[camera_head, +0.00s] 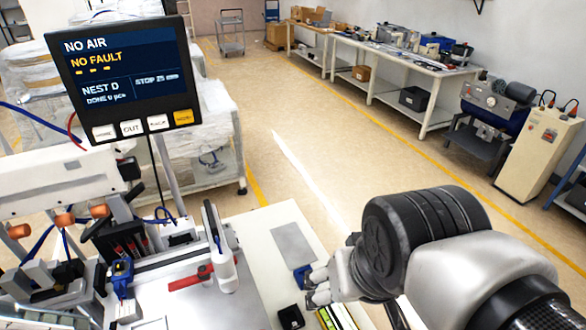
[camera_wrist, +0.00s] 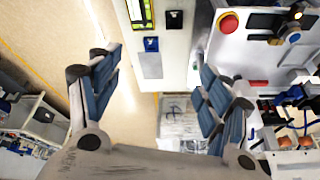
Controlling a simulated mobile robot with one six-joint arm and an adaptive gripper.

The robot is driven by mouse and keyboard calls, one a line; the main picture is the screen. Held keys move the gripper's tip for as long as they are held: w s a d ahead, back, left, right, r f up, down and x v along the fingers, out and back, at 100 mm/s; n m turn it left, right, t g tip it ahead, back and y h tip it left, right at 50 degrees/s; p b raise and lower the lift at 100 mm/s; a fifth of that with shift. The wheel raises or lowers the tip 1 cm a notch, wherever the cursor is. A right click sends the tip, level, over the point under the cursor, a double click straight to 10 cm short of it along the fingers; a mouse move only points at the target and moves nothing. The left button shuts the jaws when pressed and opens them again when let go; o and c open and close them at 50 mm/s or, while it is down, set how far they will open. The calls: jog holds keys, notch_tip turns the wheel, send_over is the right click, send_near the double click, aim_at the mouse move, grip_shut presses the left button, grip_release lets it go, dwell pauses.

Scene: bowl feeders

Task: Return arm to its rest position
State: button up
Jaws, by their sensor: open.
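My arm reaches in from the lower right in the head view. My gripper (camera_head: 312,287) is over the right part of the white worktable (camera_head: 262,262), partly hidden behind my wrist. In the wrist view, my gripper (camera_wrist: 150,65) has its two blue-padded fingers spread wide with nothing between them. Beneath the gap show a small blue item (camera_wrist: 151,44) and a grey plate (camera_wrist: 151,68) on the table, apart from the fingers.
A monitor (camera_head: 125,80) reading NO AIR, NO FAULT stands at the left above feeder equipment. A red handle (camera_head: 190,277) lies on the machine plate. A black item (camera_head: 290,317) is near the table's front. Open floor (camera_head: 310,150) lies beyond, with benches along the right wall.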

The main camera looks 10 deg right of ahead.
jog(key=shift+s+f+n, duration=0.25)
jog(key=shift+s+n, duration=0.35)
jog(key=shift+s, duration=0.6)
jog(key=shift+f, duration=0.1)
jog(key=shift+f, duration=0.15)
dwell(0.6)
